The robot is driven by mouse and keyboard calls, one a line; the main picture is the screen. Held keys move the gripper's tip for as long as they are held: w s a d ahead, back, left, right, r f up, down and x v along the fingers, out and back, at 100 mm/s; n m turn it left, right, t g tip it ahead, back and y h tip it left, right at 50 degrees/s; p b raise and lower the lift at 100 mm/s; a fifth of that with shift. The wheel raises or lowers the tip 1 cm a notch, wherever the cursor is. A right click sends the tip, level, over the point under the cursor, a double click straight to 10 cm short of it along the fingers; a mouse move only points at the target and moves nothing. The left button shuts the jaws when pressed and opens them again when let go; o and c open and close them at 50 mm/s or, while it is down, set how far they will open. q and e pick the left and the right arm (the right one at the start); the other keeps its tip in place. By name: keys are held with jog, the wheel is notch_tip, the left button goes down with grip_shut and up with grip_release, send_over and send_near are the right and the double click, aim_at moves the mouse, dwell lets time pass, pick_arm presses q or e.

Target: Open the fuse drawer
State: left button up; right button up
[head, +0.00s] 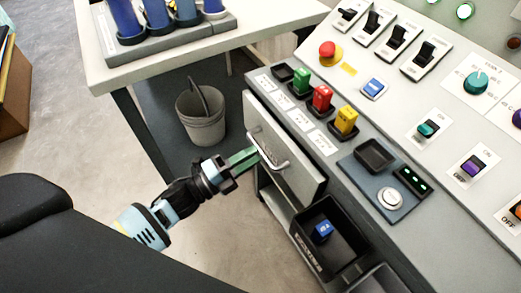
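The fuse drawer (300,168) is the light grey front panel below the console's ledge, with a pale bar handle (284,165) on it. The panel appears flush or nearly flush under the ledge; I cannot tell if it is slightly out. My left gripper (256,158) comes in from the lower left, its green fingertips at the handle's left part. The fingers overlap the handle in the picture, and I cannot tell whether they grip it. My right gripper is not in view.
Green (301,80), red (322,98) and yellow (346,120) fuses stand in sockets above the drawer. A black bin (345,222) with a blue fuse (322,231) sits to its lower right. A grey bucket (202,128) stands behind. Open floor lies in front.

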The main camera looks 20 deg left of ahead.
aim_at(261, 150)
pick_arm(q)
jog(key=shift+x, duration=1.75)
grip_shut()
